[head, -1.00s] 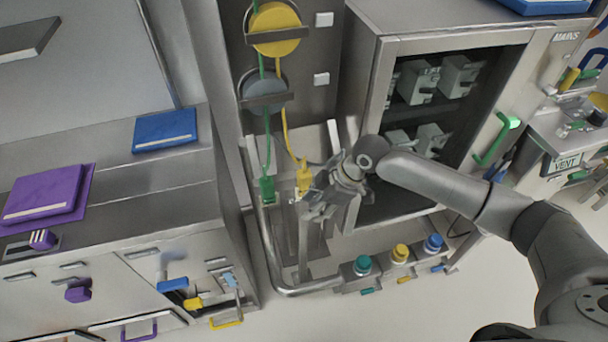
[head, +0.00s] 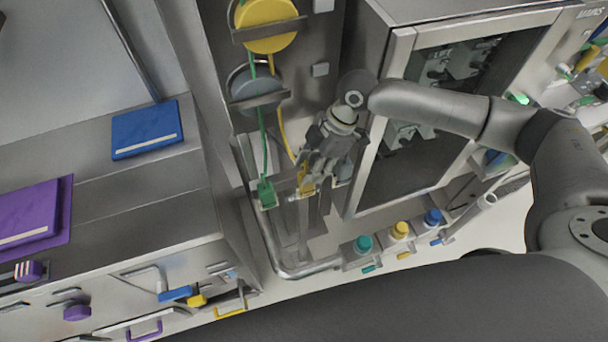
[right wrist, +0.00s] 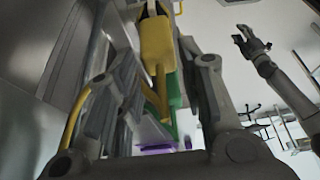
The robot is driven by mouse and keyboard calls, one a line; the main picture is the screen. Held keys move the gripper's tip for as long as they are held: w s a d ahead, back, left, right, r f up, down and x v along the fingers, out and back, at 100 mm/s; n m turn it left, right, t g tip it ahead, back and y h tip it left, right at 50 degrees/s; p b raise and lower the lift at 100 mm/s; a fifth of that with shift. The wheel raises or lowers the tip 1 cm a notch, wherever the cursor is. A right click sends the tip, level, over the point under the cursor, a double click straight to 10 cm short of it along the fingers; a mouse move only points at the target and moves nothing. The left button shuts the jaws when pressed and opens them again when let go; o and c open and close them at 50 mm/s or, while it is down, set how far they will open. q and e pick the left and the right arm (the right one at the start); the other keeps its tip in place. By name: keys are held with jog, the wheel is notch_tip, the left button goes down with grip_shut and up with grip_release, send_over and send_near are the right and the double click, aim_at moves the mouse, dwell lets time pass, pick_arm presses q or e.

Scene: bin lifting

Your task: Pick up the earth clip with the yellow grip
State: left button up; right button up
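The earth clip with the yellow grip (head: 307,184) hangs on a yellow cable below the yellow reel. In the right wrist view the yellow grip (right wrist: 157,42) sits between the two fingers of my right gripper (right wrist: 160,62). Those fingers look apart, one on each side of the grip, and I see no clear contact. In the head view my right gripper (head: 314,172) covers part of the clip. A clip with a green grip (head: 266,193) hangs just left of it. My left gripper (right wrist: 243,40) shows small in the right wrist view, its fingers apart; it is outside the head view.
The yellow reel (head: 266,24) and grey reel (head: 255,88) are above the clips. An open cabinet (head: 402,60) stands close on the right. A bent metal rail (head: 268,245) runs below, beside teal, yellow and blue knobs (head: 398,230). A counter with a blue book (head: 147,130) is left.

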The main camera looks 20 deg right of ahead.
aim_at(299, 186)
jog(key=shift+s+a+f, duration=0.25)
jog(key=shift+a+f, duration=0.1)
jog(key=shift+f, duration=0.4)
jog(key=shift+a+f, duration=0.15)
jog(key=shift+f, duration=0.1)
jog(key=x, duration=0.1)
jog(key=p+x, duration=0.1)
jog(key=x, duration=0.1)
jog(key=p+x, duration=0.1)
jog(key=shift+w+a+f, duration=0.1)
jog(key=shift+w+f, duration=0.2)
jog(key=shift+f, duration=0.25)
jog(key=c, duration=0.5)
grip_shut()
pick_arm(q)
jog(key=shift+s+d+r, duration=0.1)
jog(key=shift+s+r, duration=0.35)
jog(key=shift+r, duration=0.2)
jog(key=shift+s+r, duration=0.45)
jog(key=shift+r, duration=0.15)
jog(key=shift+f, duration=0.1)
pick_arm(e)
jog(key=shift+w, duration=0.1)
